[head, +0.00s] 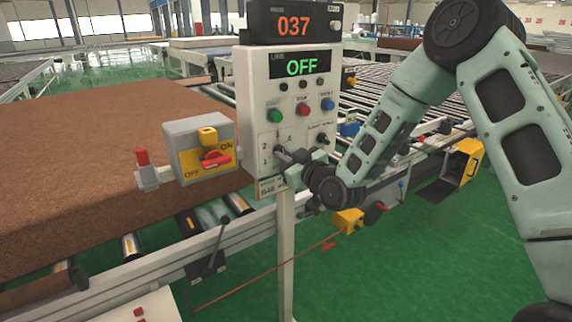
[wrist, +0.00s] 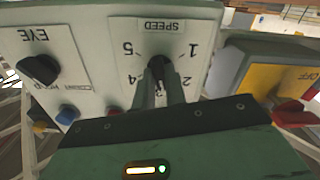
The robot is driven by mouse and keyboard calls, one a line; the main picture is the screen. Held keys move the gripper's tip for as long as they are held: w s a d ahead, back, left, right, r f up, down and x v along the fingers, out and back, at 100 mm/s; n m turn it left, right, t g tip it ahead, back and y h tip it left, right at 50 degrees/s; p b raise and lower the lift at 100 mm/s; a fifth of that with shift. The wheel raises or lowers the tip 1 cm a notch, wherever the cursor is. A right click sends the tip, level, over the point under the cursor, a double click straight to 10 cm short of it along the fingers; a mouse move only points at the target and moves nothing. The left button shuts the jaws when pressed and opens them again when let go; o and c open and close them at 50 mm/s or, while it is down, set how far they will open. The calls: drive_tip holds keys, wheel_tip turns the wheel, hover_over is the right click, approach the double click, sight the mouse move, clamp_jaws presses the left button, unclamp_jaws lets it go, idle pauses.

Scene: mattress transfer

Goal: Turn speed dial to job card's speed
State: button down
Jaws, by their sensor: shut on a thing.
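The speed dial (wrist: 158,66) is a black knob under the word SPEED on the pale control panel (head: 245,95). Numbers 1 to 5 ring it, upside down in the wrist view. My gripper (wrist: 160,82) is shut on the dial, one finger on each side. In the head view my gripper (head: 284,154) meets the lower part of the panel and hides most of the dial. The dial's pointer is hidden, so I cannot tell its setting. A small printed card (head: 267,187) at the panel's bottom edge is partly hidden; I cannot read a speed on it.
A grey-yellow switch box (head: 196,145) with a red handle stands close left of the panel. The EYE knob (wrist: 40,68) is beside the dial. A brown slab (head: 90,170) lies on the rollers.

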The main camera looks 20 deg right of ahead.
drive_tip(key=shift+f+m+b, duration=0.1)
drive_tip(key=shift+m+b, duration=2.45)
drive_tip(key=shift+m, duration=4.75)
drive_tip(key=c, duration=1.4)
unclamp_jaws()
drive_tip(key=shift+d, duration=0.1)
drive_tip(key=shift+c, duration=0.2)
